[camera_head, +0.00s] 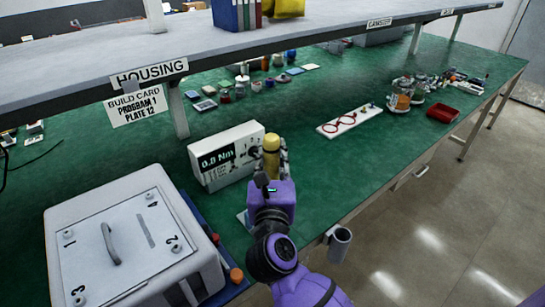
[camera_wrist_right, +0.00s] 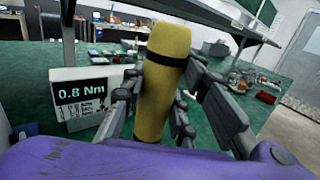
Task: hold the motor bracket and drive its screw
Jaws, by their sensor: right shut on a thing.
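My right gripper (camera_head: 273,160) is shut on a yellow cylindrical tool (camera_head: 271,156) with a black band, just right of the torque display box. In the right wrist view the tool (camera_wrist_right: 165,60) stands roughly upright between the dark fingers. Its lower end is hidden behind my purple wrist. I cannot make out the motor bracket or its screw in either view. My left gripper is not in view.
The torque box (camera_head: 225,158) reads 0.8 Nm. A large grey housing (camera_head: 130,250) with numbered corners and a handle fills the lower left. A white board with red rings (camera_head: 348,120) and a red tray (camera_head: 442,113) lie right. A shelf (camera_head: 250,50) overhangs the green bench.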

